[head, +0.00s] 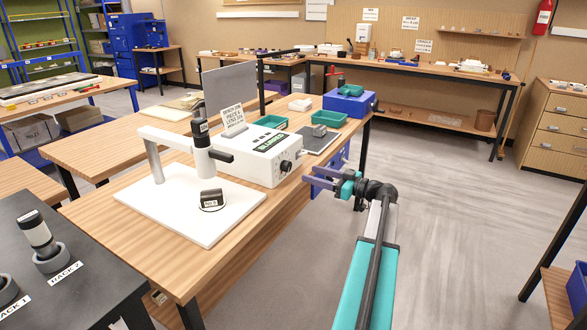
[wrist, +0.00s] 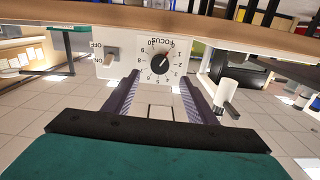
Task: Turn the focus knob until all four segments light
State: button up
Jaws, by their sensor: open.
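The focus knob (head: 285,166) is a small black knob on the front face of a white control box (head: 262,165). In the wrist view, which is upside down, the black knob (wrist: 159,64) sits within a numbered dial under the word FOCUS. A pale pointer mark on it slants to the upper right. My gripper (head: 313,178) is in front of the box, at its right. In the wrist view my gripper (wrist: 158,92) is open, its two fingers spread either side of the knob, apart from it and empty.
An on/off switch (wrist: 112,55) is beside the dial. A white microscope stand (head: 155,195) holds a labelled dark specimen (head: 211,198) on its base. A green tray (head: 330,118) and a blue box (head: 350,103) stand farther back. The floor (head: 440,220) right of my arm is clear.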

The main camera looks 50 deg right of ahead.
aim_at(289, 168)
jog(key=p+x, duration=0.1)
jog(key=x, duration=0.8)
jog(key=shift+p, duration=0.35)
jog(key=shift+c, duration=0.4)
jog(key=c, duration=1)
jog(key=shift+o, duration=0.2)
